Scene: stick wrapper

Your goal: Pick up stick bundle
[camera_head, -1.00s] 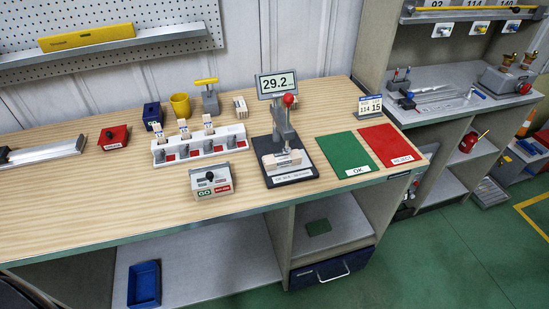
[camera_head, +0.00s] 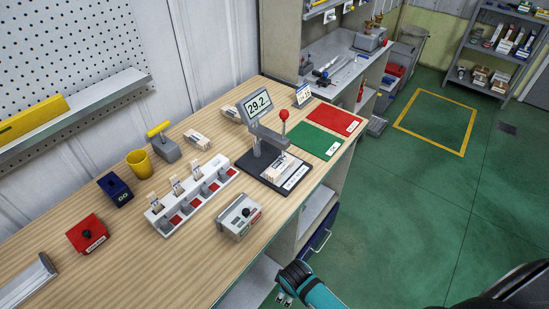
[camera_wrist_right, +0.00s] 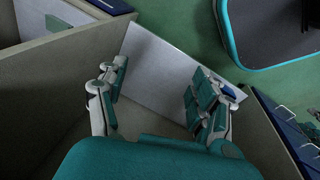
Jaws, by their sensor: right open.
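A pale stick bundle (camera_head: 277,169) lies on the black-based gauge stand (camera_head: 266,150), whose display reads 29.2. My right gripper (camera_head: 284,298) is low in front of the bench edge, below the bench top and apart from the bundles. In the right wrist view its fingers (camera_wrist_right: 156,80) are spread with nothing between them, over a grey shelf panel. My left gripper is not in view.
A green mat (camera_head: 315,141) and a red mat (camera_head: 335,118) lie right of the stand. Open green floor (camera_head: 400,220) lies to the right.

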